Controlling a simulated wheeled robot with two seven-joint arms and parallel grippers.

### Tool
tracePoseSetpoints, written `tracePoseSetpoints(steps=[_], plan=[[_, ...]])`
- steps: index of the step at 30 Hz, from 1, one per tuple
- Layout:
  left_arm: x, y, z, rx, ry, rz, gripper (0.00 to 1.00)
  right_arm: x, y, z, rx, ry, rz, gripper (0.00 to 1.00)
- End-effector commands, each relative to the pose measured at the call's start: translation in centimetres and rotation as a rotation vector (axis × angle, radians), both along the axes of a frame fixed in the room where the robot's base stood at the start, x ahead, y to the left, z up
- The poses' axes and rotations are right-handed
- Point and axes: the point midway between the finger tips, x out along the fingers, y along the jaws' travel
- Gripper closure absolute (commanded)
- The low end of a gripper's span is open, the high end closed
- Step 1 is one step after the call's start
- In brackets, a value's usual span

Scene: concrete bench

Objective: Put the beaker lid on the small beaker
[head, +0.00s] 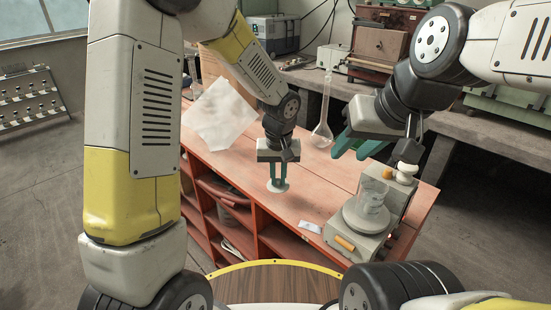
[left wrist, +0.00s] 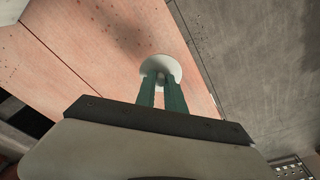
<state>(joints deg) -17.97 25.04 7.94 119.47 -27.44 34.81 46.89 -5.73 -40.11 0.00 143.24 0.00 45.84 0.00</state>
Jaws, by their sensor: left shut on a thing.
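The beaker lid (head: 277,187) is a small white disc. My left gripper (head: 278,180) points down over the orange bench and is shut on the lid's top. In the left wrist view the lid (left wrist: 161,67) sits at the tips of the green fingers (left wrist: 161,84). I cannot tell whether the lid touches the bench. The small beaker (head: 373,195) is clear glass and stands upright on the round pan of a balance (head: 342,222), right of the lid. My right gripper (head: 348,156) is open and empty, above and behind the beaker.
A tall glass flask (head: 323,125) stands behind, between the two grippers. White paper (head: 220,112) lies on the bench at the left. A small white object (head: 310,227) lies left of the balance. The bench (head: 310,195) between lid and balance is clear.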

Motion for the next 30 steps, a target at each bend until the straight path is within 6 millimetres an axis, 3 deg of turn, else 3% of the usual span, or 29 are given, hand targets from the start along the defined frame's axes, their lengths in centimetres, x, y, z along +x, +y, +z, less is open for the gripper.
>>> tracePoseSetpoints(steps=[6, 12, 18, 30], plan=[[-5.2, -0.8, 0.6, 0.0, -0.002, -0.004, 1.0, 0.0, 0.0, 0.0, 0.0, 0.0, 0.0, 0.63], [-7.9, -1.1, 0.8, -0.001, -0.001, -0.001, 1.0, 0.0, 0.0, 0.0, 0.0, 0.0, 0.0, 0.63], [-9.0, -1.3, 1.1, -0.001, -0.002, 0.001, 1.0, 0.0, 0.0, 0.0, 0.0, 0.0, 0.0, 0.63], [-9.0, -1.3, 3.5, -0.001, -0.003, 0.001, 1.0, 0.0, 0.0, 0.0, 0.0, 0.0, 0.0, 0.63]])
